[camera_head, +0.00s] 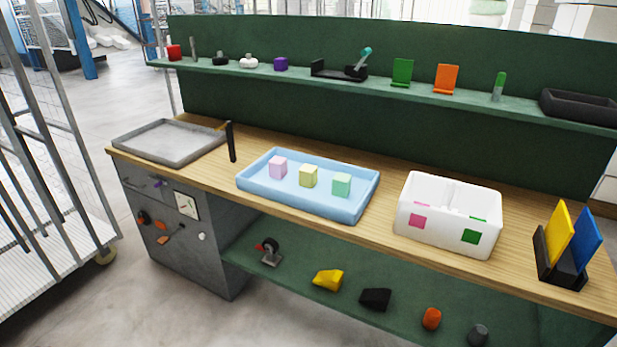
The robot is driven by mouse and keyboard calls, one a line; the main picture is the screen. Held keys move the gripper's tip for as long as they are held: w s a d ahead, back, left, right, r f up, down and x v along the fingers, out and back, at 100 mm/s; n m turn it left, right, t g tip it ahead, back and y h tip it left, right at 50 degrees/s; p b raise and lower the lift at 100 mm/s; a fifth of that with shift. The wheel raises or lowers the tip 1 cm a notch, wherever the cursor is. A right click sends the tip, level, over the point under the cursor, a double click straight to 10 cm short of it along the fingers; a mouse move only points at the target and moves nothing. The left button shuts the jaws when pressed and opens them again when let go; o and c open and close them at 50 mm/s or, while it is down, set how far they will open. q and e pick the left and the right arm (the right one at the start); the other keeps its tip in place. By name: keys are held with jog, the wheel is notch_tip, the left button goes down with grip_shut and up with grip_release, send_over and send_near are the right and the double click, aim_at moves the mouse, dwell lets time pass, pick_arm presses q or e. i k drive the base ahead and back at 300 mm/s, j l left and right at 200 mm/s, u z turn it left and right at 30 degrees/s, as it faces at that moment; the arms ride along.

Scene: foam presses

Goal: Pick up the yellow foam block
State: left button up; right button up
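The yellow foam block (308,176) is a small pale yellow cube. It sits in the light blue tray (264,190) on the wooden bench top, between a pink block (278,167) on its left and a mint green block (341,185) on its right. The three blocks stand apart in a row with small gaps between them. Neither of my grippers shows in the head view.
A white two-part box (449,240) with pink and green squares stands right of the blue tray. A grey tray (168,143) lies at the left, near a dark upright post (231,142). A black holder (556,270) with yellow and blue plates stands far right. A green shelf (350,84) overhangs behind.

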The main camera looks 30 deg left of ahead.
aim_at(307, 174)
jog(key=i+l+u, duration=0.25)
jog(key=i, duration=0.3)
jog(key=i+l+u, duration=0.25)
jog(key=i+l, duration=0.15)
jog(key=i, duration=0.15)
